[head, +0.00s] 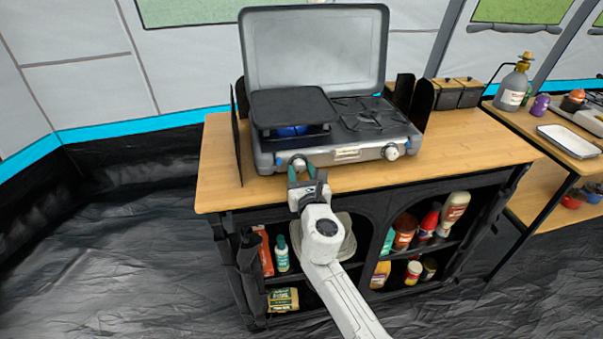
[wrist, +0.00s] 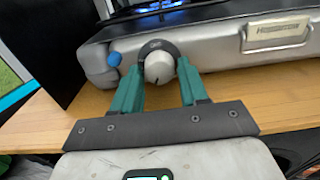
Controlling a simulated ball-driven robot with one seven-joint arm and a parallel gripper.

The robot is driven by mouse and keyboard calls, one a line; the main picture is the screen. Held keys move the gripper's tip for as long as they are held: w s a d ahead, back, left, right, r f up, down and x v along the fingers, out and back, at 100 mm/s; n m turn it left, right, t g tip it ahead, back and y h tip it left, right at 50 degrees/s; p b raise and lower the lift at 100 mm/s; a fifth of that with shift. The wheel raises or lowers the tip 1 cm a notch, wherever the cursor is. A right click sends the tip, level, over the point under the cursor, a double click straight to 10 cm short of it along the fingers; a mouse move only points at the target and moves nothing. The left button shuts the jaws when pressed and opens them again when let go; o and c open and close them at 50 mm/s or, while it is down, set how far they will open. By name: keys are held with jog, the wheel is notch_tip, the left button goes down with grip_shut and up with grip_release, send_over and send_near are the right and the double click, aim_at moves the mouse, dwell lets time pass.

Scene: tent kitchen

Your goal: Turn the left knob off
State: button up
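The left knob (head: 299,163) is on the front of the grey camping stove (head: 270,160). In the wrist view the knob (wrist: 159,68) is a pale round dial with a dark mark at its lower edge. A blue flame (head: 291,130) burns under the left burner and shows at the top of the wrist view (wrist: 150,7). My gripper (head: 301,171) is at the stove front. In the wrist view its green fingers (wrist: 159,72) stand apart, one on each side of the knob. I cannot tell whether they touch it.
The right knob (head: 390,151) is farther along the stove front. The stove lid (head: 315,48) stands open. A wooden counter (head: 222,180) carries the stove, with shelves of bottles and jars below. A side table (head: 520,120) with a bottle and tray stands at right.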

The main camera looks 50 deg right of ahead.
jog(key=c, duration=0.7)
